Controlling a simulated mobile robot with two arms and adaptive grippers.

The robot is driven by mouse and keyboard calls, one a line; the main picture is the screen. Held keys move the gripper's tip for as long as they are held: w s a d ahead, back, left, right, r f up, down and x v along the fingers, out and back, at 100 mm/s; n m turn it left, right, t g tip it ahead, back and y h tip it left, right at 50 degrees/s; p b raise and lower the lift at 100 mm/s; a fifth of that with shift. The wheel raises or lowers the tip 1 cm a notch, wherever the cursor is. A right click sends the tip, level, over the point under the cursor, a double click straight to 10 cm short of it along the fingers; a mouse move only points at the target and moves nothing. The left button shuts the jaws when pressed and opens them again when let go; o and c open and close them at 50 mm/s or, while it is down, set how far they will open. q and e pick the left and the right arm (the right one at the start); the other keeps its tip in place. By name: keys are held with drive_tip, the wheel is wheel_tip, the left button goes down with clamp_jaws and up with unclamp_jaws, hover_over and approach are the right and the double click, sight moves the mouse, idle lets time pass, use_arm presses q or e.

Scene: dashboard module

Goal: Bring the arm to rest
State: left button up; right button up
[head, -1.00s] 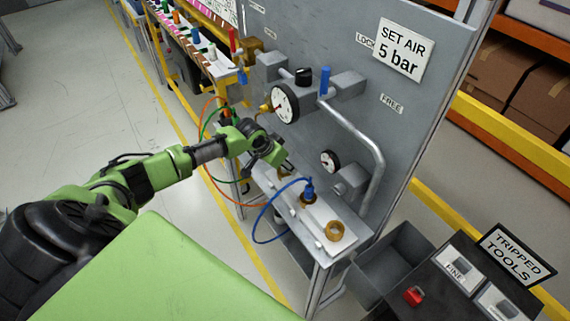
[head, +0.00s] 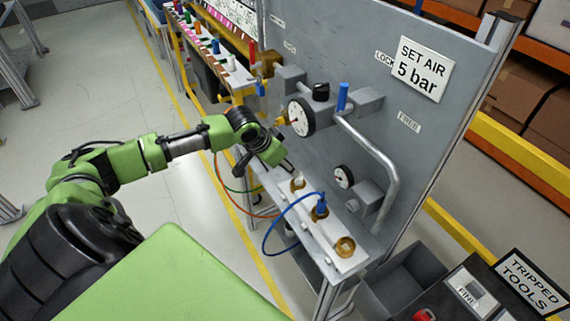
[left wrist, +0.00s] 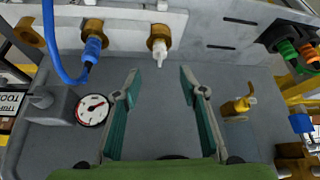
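My left arm, green and black, comes in from the left in the head view. Its gripper (head: 287,167) hangs in front of the grey panel (head: 370,110), near the left end of the white shelf. In the left wrist view the two teal-lined fingers (left wrist: 160,82) are spread apart with nothing between them. Beyond them a white-tipped fitting (left wrist: 160,55) sits in a brass ring, apart from the fingers. My right gripper is not in view.
The white shelf (head: 334,257) carries brass rings and a blue fitting (head: 320,208) with a blue hose. Gauges, a bent grey pipe (head: 385,165) and a blue-handled valve (head: 343,97) stick out from the panel. A grey bin (head: 408,280) stands at the lower right. Open floor lies left.

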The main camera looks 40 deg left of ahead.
use_arm(q)
drive_tip(key=s+d+f+m+g+h, duration=0.1)
drive_tip(key=s+d+f, duration=0.3)
drive_tip(key=s+d, duration=0.4)
drive_tip(key=s+d+f+m, duration=0.25)
drive_tip(key=s+d, duration=0.35)
drive_tip(key=d, duration=0.5)
drive_tip(key=s+n+g+y, duration=0.15)
drive_tip(key=s+n, duration=0.25)
drive_tip(key=s, duration=1)
wheel_tip(320, 180, down, 27)
drive_tip(key=s+b, duration=0.1)
drive_tip(key=b, duration=0.3)
drive_tip(key=s+a+f+g+b, duration=0.2)
drive_tip(key=s+a+f+b, duration=0.1)
drive_tip(key=s+f, duration=1.5)
wheel_tip(320, 180, down, 4)
drive_tip(key=shift+a+r+m+y, duration=0.2)
drive_tip(key=shift+a+m+y, duration=0.15)
